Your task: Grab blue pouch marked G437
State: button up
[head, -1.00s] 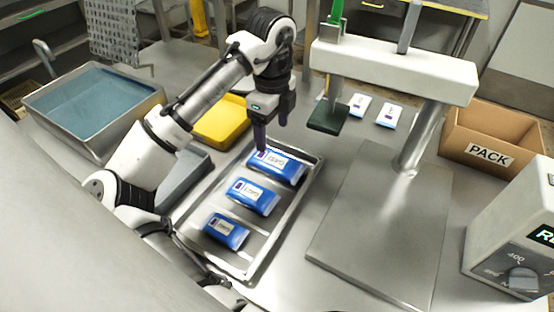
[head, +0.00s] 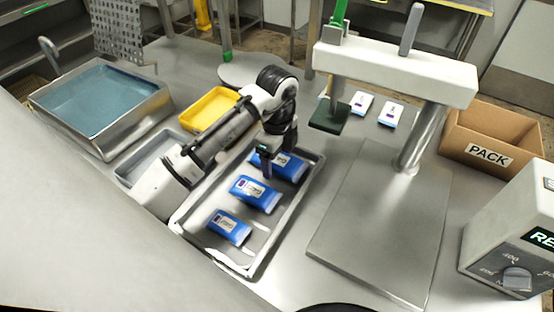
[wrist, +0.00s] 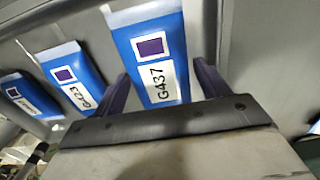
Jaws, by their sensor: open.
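The blue pouch marked G437 (wrist: 152,50) has a white label with a purple square. It fills the middle of the wrist view and is the far pouch in the head view (head: 293,168), partly hidden by my gripper. My gripper (wrist: 163,82) is open, with one finger on each side of the pouch's near end in the wrist picture. In the head view my gripper (head: 278,158) is low over that pouch. I cannot tell whether the fingers touch it.
The metal tray (head: 300,207) also holds the pouch marked G423 (wrist: 72,78) and a third blue pouch (head: 229,227). A sealing press (head: 395,72) stands to the right. A yellow tray (head: 208,109) and a water basin (head: 101,105) lie left. A PACK box (head: 487,155) is far right.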

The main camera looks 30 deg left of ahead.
jog(key=shift+c, duration=0.2)
jog(key=c, duration=0.8)
jog(key=shift+r, duration=0.15)
